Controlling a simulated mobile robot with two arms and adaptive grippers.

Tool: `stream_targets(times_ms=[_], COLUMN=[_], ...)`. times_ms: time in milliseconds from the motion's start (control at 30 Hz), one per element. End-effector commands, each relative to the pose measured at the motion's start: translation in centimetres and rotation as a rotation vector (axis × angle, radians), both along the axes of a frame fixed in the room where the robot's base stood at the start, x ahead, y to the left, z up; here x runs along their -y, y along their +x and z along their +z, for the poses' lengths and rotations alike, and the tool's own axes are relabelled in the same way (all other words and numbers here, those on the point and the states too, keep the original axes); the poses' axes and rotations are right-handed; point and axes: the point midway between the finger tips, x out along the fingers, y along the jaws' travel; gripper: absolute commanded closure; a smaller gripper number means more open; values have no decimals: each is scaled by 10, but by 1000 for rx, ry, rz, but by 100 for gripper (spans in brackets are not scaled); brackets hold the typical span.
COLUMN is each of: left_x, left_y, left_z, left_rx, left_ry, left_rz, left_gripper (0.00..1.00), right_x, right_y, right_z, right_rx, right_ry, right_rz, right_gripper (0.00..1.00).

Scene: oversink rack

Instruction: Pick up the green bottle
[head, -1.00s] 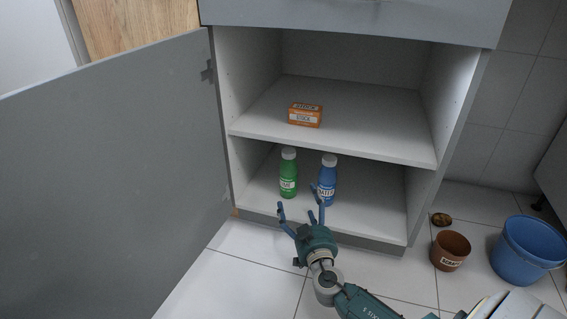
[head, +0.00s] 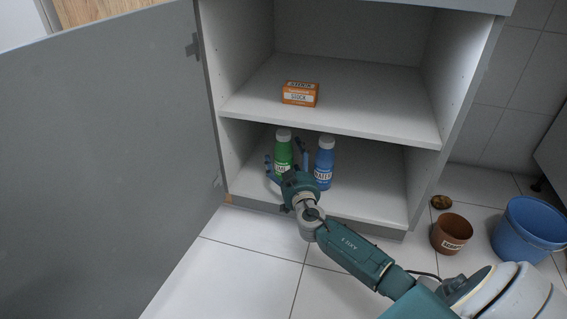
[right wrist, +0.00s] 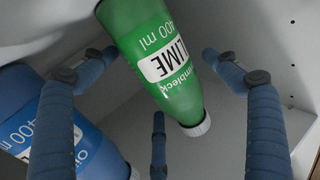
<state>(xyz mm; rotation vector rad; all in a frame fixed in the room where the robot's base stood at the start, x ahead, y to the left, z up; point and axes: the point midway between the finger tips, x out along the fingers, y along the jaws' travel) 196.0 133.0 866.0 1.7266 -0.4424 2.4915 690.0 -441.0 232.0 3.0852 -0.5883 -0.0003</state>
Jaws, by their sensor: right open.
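The green bottle (head: 283,151) stands upright on the cabinet's lower shelf, with a white cap and a white label. My right gripper (head: 286,156) is open, with its blue fingers spread on either side of this bottle; its palm hides the bottle's lower part. In the right wrist view the green bottle (right wrist: 160,55) shows upside down between the open fingers, its label reading LIME. I see no finger clearly pressed against it.
A blue bottle (head: 325,157) stands close to the right of the gripper; in the right wrist view it (right wrist: 30,110) is beside a finger. An orange box (head: 300,94) sits on the upper shelf (head: 360,107). The open door (head: 100,170) is at left. A brown pot (head: 452,234) and blue bucket (head: 530,230) stand right.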

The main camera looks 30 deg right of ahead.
Motion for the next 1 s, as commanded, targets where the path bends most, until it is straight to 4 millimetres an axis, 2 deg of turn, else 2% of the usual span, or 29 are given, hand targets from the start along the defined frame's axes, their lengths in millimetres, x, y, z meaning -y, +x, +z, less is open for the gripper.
stream_targets(times_ms=[100, 333, 667, 1000], left_x=[0, 0, 0, 0], left_y=[0, 0, 0, 0], left_z=[-4, -3, -3, -1], left_rx=[0, 1, 0, 0], left_ry=[1, 1, 1, 1], left_rz=[0, 0, 0, 0], left_gripper=[100, 100, 100, 100], right_x=[3, 3, 3, 3], right_y=[8, 8, 8, 8], right_z=[-1, 0, 0, 5], right_rx=[0, -1, -1, 4], right_ry=[0, 1, 1, 1], right_rz=[0, 1, 1, 1], right_gripper=[13, 15, 80, 81])
